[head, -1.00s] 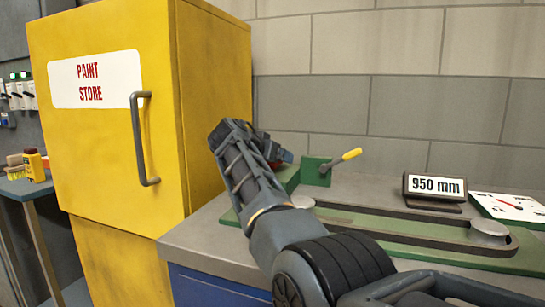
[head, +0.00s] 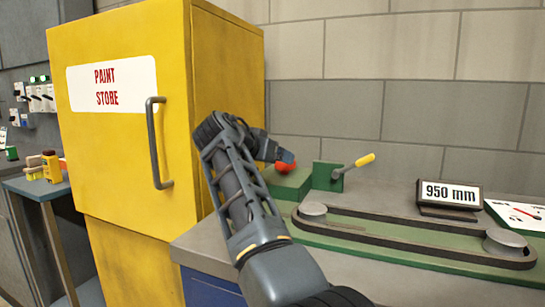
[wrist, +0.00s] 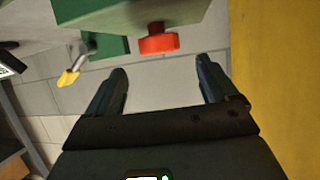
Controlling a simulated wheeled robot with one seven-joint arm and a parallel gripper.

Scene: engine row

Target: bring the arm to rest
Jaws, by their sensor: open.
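My arm reaches up from the bottom of the head view, in front of the yellow paint store cabinet and the bench. My gripper (wrist: 162,78) shows in the wrist view with its two dark fingers apart and nothing between them. In the head view the gripper end points right, close to a red knob (head: 286,166) on a green block (head: 290,184). In the wrist view the red knob (wrist: 158,43) lies just beyond the fingertips; I cannot tell whether they touch it.
The yellow cabinet (head: 120,170) with a grey handle (head: 155,142) stands left of the arm. On the bench are a yellow-tipped lever (head: 352,165), a belt track (head: 400,233) and a 950 mm sign (head: 450,194). A small side table (head: 35,188) stands at far left.

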